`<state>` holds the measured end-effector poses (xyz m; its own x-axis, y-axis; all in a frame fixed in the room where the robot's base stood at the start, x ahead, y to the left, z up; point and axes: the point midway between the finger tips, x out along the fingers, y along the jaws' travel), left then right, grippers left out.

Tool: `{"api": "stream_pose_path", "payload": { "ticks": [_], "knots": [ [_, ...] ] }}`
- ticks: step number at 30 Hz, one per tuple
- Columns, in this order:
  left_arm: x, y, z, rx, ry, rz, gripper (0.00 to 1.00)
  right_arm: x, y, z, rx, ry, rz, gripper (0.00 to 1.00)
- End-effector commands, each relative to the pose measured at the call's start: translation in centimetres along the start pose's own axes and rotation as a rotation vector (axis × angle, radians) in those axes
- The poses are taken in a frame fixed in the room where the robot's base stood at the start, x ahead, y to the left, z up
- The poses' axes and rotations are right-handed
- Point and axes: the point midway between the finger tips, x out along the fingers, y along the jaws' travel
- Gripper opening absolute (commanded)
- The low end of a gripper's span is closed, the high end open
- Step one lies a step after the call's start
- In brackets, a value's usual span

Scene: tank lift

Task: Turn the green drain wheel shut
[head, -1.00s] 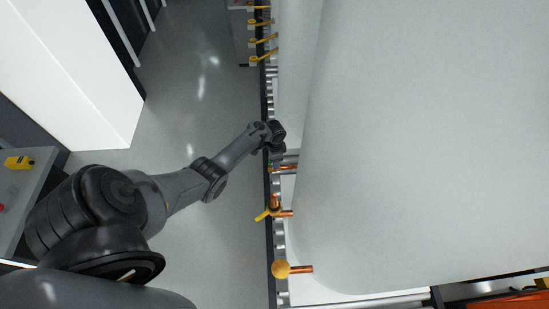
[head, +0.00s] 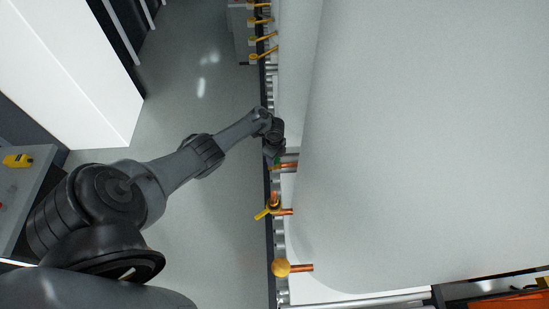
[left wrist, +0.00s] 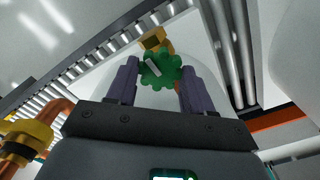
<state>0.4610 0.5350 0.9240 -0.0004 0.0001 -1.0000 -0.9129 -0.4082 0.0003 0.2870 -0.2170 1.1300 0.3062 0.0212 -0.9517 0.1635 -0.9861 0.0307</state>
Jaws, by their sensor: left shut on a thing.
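The green drain wheel (left wrist: 160,69) has a scalloped rim and a pale bar mark on its face. In the left wrist view it sits between the two purple-grey fingers of my left gripper (left wrist: 161,82), which is shut on it. In the head view the left gripper (head: 273,148) is beside the tank's edge, and only a sliver of the green wheel (head: 277,160) shows below it. A copper pipe (head: 289,166) runs from there toward the large white tank (head: 430,150). My right gripper is not in view.
Below the wheel are a yellow-handled valve (head: 268,209) and a round yellow knob (head: 281,268) on copper pipes. Several yellow levers (head: 262,38) line the far end. A roller track (left wrist: 55,95) runs along the tank. The grey floor (head: 200,120) at left is clear.

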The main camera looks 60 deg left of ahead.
Motion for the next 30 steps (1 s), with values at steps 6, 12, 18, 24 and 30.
{"api": "stream_pose_path", "payload": {
  "ticks": [6,12,18,24,30],
  "knots": [
    [0.04,0.01,0.04,0.078,-0.001,0.000,0.21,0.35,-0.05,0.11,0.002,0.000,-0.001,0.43],
    [0.01,0.03,-0.02,0.104,0.000,0.000,0.21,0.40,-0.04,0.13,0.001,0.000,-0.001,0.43],
    [-0.01,0.03,-0.05,0.108,0.001,0.000,0.21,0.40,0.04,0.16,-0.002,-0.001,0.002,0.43],
    [-0.02,0.03,-0.06,0.107,0.001,0.000,0.56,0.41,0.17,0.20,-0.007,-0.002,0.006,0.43],
    [-0.01,0.01,-0.04,0.106,0.000,0.000,0.77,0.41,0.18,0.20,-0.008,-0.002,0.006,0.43]
  ]
}}
